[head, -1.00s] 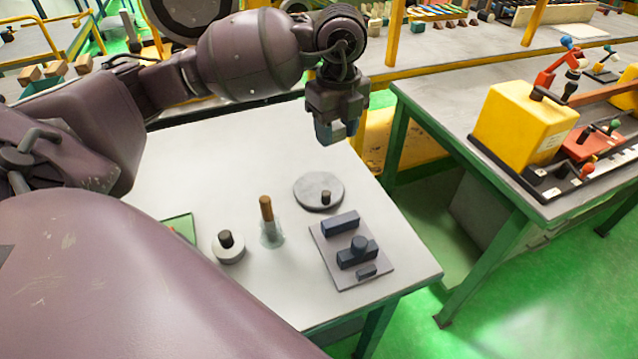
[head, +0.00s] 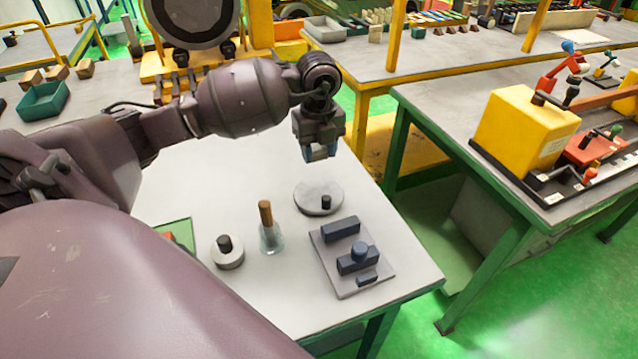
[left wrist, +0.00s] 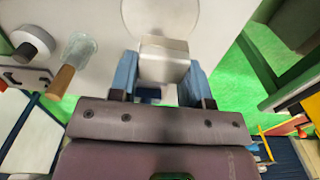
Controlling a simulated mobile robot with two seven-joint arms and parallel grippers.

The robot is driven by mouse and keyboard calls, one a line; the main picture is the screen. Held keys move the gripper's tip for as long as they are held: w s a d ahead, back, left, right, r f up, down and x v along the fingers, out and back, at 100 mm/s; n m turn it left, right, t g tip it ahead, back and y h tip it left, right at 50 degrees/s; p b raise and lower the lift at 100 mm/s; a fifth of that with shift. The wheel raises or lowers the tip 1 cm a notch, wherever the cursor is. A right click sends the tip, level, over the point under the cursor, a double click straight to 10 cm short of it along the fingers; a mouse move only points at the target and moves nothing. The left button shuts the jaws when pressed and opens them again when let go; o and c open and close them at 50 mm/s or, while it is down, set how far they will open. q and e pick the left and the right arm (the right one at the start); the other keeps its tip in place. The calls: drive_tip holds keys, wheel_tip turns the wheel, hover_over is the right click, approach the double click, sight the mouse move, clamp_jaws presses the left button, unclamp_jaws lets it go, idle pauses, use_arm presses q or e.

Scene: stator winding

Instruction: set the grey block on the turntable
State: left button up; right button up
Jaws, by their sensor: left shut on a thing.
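My left gripper (head: 320,154) hangs above the back part of the white table, just behind and above the turntable. The turntable is a flat round grey disc (head: 312,199) with a small dark knob near its right front edge. In the left wrist view the blue fingers (left wrist: 163,85) are shut on the grey block (left wrist: 164,62), one finger on each side. The faint disc of the turntable (left wrist: 150,14) lies beyond the block there, partly covered by it. In the head view the block is hard to make out between the fingers. My right gripper is not in view.
A green tray (head: 178,234) is partly hidden by my body.

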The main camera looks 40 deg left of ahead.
sight(319, 193)
use_arm(q)
wheel_tip(319, 193, down, 10)
drive_tip(key=shift+r+b, duration=0.1)
drive_tip(key=shift+b, duration=0.35)
drive_tip(key=o, duration=0.9)
drive_tip(key=shift+o, duration=0.2)
drive_tip(key=shift+r+p, duration=0.55)
drive_tip(key=shift+r, duration=5.5)
